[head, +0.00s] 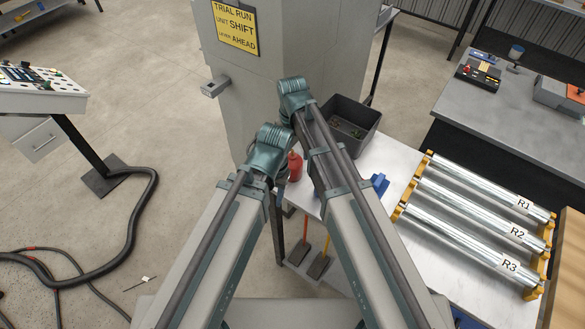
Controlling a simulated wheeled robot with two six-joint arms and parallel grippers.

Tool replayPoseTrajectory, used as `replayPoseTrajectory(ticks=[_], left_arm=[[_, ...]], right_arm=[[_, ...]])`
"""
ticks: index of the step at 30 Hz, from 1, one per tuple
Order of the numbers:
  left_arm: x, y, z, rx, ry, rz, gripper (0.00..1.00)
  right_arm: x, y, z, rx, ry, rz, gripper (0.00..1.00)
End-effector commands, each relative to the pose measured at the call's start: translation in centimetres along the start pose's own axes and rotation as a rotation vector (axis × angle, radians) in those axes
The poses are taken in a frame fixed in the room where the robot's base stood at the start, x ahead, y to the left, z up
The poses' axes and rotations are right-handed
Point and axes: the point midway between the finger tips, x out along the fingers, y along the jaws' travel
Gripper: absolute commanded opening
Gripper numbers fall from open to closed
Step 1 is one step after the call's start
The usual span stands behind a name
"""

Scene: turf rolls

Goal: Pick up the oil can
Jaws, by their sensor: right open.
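A red oil can (295,167) stands at the left end of the light workbench in the head view. It shows in the gap between my two arms, and parts of it are covered by them.
A dark bin (352,124) stands behind the can. A blue object (379,185) and a rack of metal rollers (470,222) lie to the right on the workbench (398,160). A grey cabinet (270,75) rises behind my arms. A black hose lies on the floor at left.

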Motion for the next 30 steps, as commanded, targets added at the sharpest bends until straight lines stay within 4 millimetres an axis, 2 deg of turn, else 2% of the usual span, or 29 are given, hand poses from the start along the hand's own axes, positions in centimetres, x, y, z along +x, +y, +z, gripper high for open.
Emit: replayPoseTrajectory(ticks=[5,15,24,26,30], left_arm=[[1.1,0.1,-0.1,0.000,0.000,0.000,0.50],[5.1,0.5,-0.3,-0.002,0.000,0.000,0.50],[5.1,0.5,-0.3,-0.002,0.000,0.000,0.50],[5.1,0.5,-0.3,-0.002,0.000,0.000,0.50],[5.1,0.5,-0.3,-0.002,0.000,0.000,0.50]], right_arm=[[1.1,-0.1,-0.2,0.000,0.000,0.000,1.00],[5.1,-0.2,-0.6,0.000,0.000,0.000,1.00],[5.1,-0.2,-0.6,0.000,0.000,0.000,1.00],[5.1,-0.2,-0.6,0.000,0.000,0.000,0.91],[5.1,-0.2,-0.6,0.000,0.000,0.000,0.66]])
